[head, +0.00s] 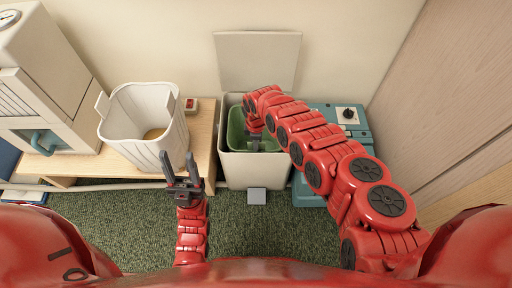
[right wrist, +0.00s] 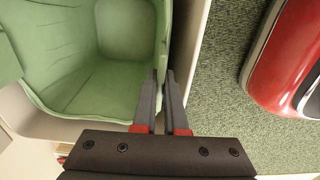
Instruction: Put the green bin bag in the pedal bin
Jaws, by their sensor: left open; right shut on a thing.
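The pedal bin (head: 235,175) stands against the wall, a cream box with its lid (head: 257,62) raised and a grey pedal (head: 257,195) at its front. The green bin bag (head: 237,128) is inside the bin's opening, and its open, hollow inside fills the left of the right wrist view (right wrist: 95,75). My right gripper (head: 256,143) is at the bin's mouth, shut on the bag's edge; its fingertips (right wrist: 161,78) show there. My arm hides part of the bag and bin. My left gripper (head: 179,165) is open and empty, in front of the white basket.
A white ribbed basket (head: 140,120) with something brown inside stands on a wooden table (head: 203,135) left of the bin. A small red-topped box (head: 191,104) is behind it. A teal unit with a black knob (head: 348,114) stands right of the bin. Green carpet lies in front.

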